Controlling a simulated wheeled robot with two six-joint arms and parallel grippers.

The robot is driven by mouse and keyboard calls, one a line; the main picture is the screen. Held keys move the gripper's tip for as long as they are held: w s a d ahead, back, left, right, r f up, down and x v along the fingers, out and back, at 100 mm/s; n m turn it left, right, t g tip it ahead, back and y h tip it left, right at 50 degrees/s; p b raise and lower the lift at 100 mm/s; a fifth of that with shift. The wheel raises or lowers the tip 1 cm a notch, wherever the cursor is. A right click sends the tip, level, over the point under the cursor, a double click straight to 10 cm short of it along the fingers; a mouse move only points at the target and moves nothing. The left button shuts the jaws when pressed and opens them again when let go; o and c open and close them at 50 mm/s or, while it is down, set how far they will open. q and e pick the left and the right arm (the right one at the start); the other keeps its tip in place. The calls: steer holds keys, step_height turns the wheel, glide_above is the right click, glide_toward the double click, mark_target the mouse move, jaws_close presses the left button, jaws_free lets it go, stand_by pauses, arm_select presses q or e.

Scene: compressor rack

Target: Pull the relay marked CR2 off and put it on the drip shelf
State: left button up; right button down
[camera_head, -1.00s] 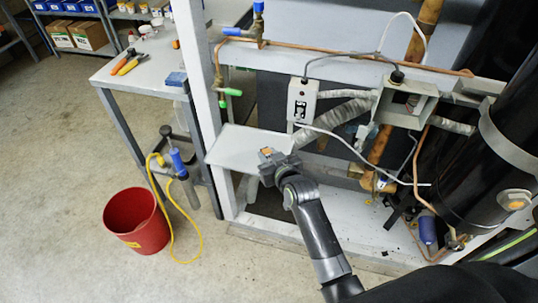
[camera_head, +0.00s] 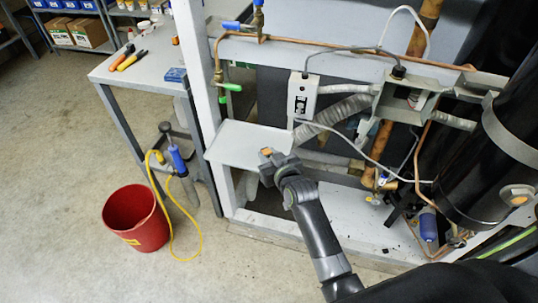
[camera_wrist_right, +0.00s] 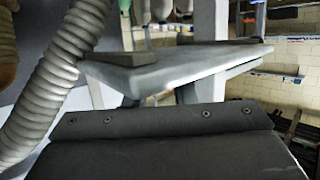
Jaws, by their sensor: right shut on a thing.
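The drip shelf (camera_head: 240,142) is a pale, flat plate on the rack's left post; it also shows nearly edge-on in the right wrist view (camera_wrist_right: 195,68). My right gripper (camera_head: 268,158) is at the shelf's front right edge. It is shut on a small block with an orange top (camera_head: 266,151), which I take to be the relay. I cannot read a CR2 mark on it, and I cannot tell whether it touches the shelf. In the wrist view my gripper's dark body fills the bottom and the held block is not clear. My left gripper is out of view.
A grey control box (camera_head: 303,96) and an open grey box (camera_head: 404,98) sit above and right of the shelf. Ribbed conduit (camera_head: 335,112), copper pipes and a loose white cable run close by. A workbench (camera_head: 140,68) and red bucket (camera_head: 136,218) stand left.

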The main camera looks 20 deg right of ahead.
steer(key=c, duration=1.1)
jaws_free()
steer(key=shift+s, duration=0.15)
steer(key=v, duration=1.7)
steer(key=shift+s, duration=0.1)
